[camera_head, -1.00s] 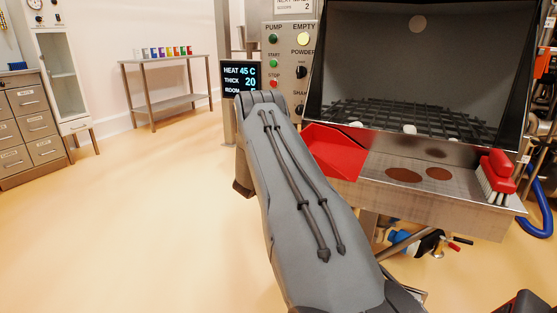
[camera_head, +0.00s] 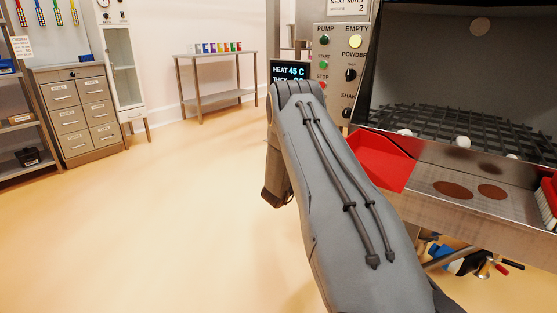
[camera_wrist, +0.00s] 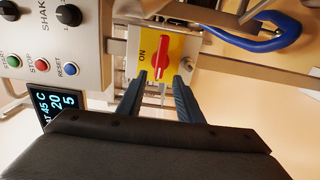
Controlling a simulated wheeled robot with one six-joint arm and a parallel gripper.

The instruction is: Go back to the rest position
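My gripper (camera_wrist: 158,80) shows in the wrist view with its two dark fingers apart and nothing between them. Beyond the fingertips is a red rotary switch (camera_wrist: 162,56) on a yellow plate marked ON. A small gap seems to lie between the tips and the switch, but the exact distance is hard to tell. In the head view my own grey arm reaches forward and bends down, and my gripper is hidden there.
The hopper (camera_head: 455,75) with its grid stands at the right, with a red scoop-like tray (camera_head: 382,160) at its front left. The control panel (camera_head: 335,65) is behind my arm. A blue hose (camera_wrist: 250,42) is near the switch. Open floor (camera_head: 130,230) lies to the left.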

